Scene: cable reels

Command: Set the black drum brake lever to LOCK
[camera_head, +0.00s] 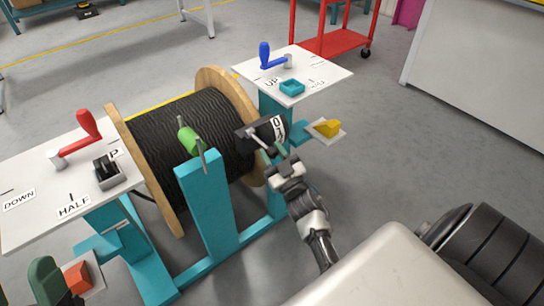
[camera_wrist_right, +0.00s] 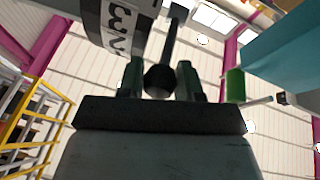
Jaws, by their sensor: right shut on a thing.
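The black drum brake (camera_head: 247,137) sits at the right end of the cable reel's axle, with a white label band (camera_head: 278,127) whose lettering is only partly readable. My right gripper (camera_head: 280,155) is at the brake, just below the label. In the right wrist view its two fingers (camera_wrist_right: 160,82) are shut on the round black knob (camera_wrist_right: 159,80) of the brake lever (camera_wrist_right: 171,42). The lever's rod runs up beside the lettered band (camera_wrist_right: 122,25). The lever's exact setting cannot be read. A dark green part, seemingly my left gripper (camera_head: 47,282), shows at the lower left edge.
The wooden reel (camera_head: 222,82) of black cable stands on a teal frame (camera_head: 208,210). A red crank (camera_head: 88,125) is on the left panel and a blue crank (camera_head: 265,55) on the right one. A yellow block (camera_head: 327,127) is at right.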

